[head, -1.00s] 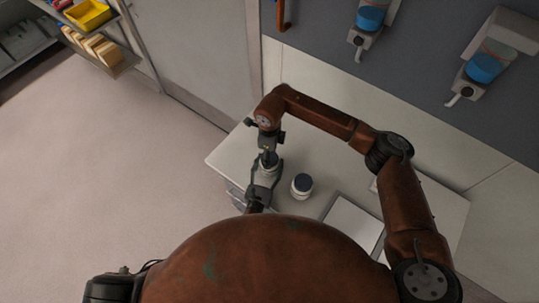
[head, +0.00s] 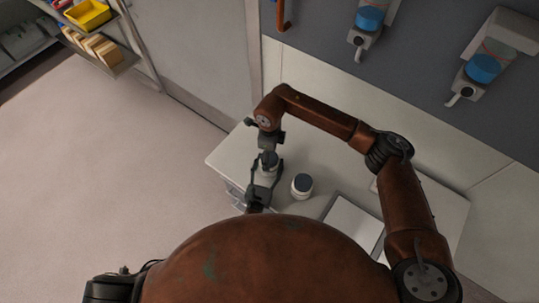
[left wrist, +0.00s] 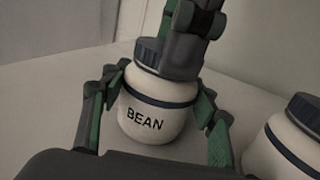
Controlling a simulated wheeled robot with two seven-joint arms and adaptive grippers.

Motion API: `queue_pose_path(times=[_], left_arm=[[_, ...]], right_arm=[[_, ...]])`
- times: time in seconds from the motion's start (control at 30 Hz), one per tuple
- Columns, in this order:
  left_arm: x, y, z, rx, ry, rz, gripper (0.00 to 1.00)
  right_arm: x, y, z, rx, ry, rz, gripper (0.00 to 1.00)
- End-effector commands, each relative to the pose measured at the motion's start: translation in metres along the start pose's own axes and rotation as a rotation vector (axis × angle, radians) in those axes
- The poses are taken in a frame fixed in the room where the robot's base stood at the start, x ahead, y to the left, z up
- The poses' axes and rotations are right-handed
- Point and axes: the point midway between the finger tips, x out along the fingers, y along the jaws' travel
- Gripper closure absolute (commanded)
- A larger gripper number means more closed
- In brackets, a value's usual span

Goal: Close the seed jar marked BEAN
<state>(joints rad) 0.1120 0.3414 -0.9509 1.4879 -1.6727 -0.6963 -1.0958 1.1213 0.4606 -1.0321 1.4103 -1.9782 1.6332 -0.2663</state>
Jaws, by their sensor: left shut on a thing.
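The white jar marked BEAN (left wrist: 148,115) stands upright on the bench, also seen in the head view (head: 267,172). My left gripper (left wrist: 165,112) has its green-padded fingers on either side of the jar's body and is shut on it. A dark ribbed lid (left wrist: 148,55) is at the jar's mouth; I cannot tell whether it is fully seated. My right gripper (left wrist: 182,45) is directly above, with a finger in front of the lid. The rest of its jaw is hidden, so its opening is unclear. In the head view the right arm reaches down over the jar.
A second white jar with a dark lid (head: 302,186) stands close to the right; its label is not readable. A flat pale panel (head: 353,224) lies farther right on the bench (head: 228,158). Dispensers with blue contents (head: 369,18) hang on the wall.

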Motion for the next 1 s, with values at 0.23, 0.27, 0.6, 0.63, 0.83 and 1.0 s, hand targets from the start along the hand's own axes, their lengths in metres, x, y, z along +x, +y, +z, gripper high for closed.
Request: queue_pose_path(times=[0.23,0.27,0.6,0.63,0.83,1.0], left_arm=[[0.000,0.000,-0.001,0.001,0.001,0.000,1.00],[0.000,0.000,-0.001,0.001,0.001,0.000,1.00],[0.000,0.000,-0.001,0.001,0.001,0.000,1.00],[0.000,0.000,-0.001,0.001,0.001,0.000,1.00],[0.000,0.000,-0.001,0.001,0.001,0.000,1.00],[0.000,0.000,-0.001,0.001,0.001,0.000,1.00]], right_arm=[[-0.022,-0.001,0.000,0.000,-0.001,-0.003,0.33],[-0.028,-0.001,0.000,0.000,-0.002,-0.004,0.33],[-0.096,-0.001,0.000,-0.001,-0.001,-0.003,0.33],[-0.101,-0.001,0.000,0.000,-0.001,-0.003,0.33],[-0.118,0.000,0.000,0.000,0.000,-0.001,0.33],[-0.120,0.000,0.000,0.000,0.000,0.000,0.33]])
